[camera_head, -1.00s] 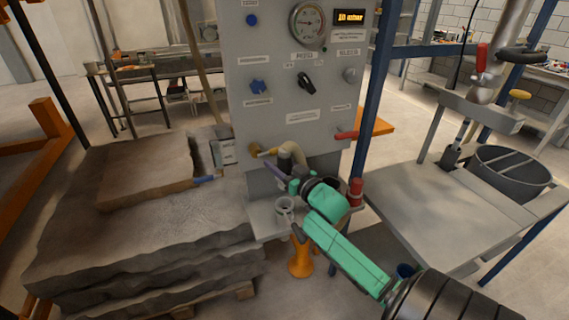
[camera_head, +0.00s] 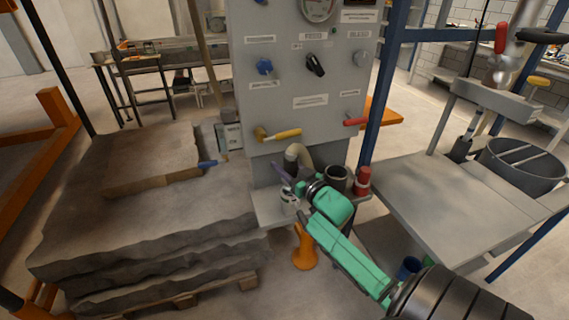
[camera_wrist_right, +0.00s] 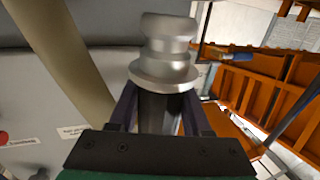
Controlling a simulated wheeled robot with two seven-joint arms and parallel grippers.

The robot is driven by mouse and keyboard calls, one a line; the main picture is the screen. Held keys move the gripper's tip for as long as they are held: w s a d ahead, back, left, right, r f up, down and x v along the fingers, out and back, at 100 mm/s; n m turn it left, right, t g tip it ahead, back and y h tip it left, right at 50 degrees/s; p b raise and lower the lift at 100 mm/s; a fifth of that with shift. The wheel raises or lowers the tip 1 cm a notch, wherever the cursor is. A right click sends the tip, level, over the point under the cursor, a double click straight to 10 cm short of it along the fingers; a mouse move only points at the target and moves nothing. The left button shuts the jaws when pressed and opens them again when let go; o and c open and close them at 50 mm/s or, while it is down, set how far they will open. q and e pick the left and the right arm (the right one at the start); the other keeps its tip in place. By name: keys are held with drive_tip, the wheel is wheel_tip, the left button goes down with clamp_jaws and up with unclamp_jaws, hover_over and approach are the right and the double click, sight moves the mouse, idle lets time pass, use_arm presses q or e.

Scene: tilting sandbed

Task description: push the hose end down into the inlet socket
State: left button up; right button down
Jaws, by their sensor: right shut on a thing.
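The beige hose (camera_head: 302,157) bends over beside the grey panel into a dark cuff (camera_head: 291,158). My right gripper (camera_head: 282,174) is shut on the hose end at the panel's foot. In the right wrist view its fingers (camera_wrist_right: 158,115) hold a dark sleeve, with the silver flanged fitting (camera_wrist_right: 163,55) of the hose end beyond it. The small pale inlet socket (camera_head: 289,201) sits on the ledge just below the gripper. The hose end overlaps it in the head view. How deep the fitting sits is hidden. My left gripper is not in view.
On the ledge (camera_head: 262,208), a dark open cylinder (camera_head: 337,178) and a red bottle-like object (camera_head: 363,182) stand right of the gripper. A yellow lever (camera_head: 284,134) is above the hose. The stepped sand block (camera_head: 150,215) fills the left. A grey table (camera_head: 440,205) stands at right.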

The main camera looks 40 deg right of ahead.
drive_tip(key=shift+r, duration=0.15)
drive_tip(key=shift+p, duration=0.3)
idle(0.3)
idle(0.4)
drive_tip(key=shift+p, duration=0.4)
idle(0.5)
drive_tip(key=shift+f+b, duration=1.35)
drive_tip(key=shift+f, duration=0.9)
drive_tip(key=shift+c, duration=1.4)
unclamp_jaws()
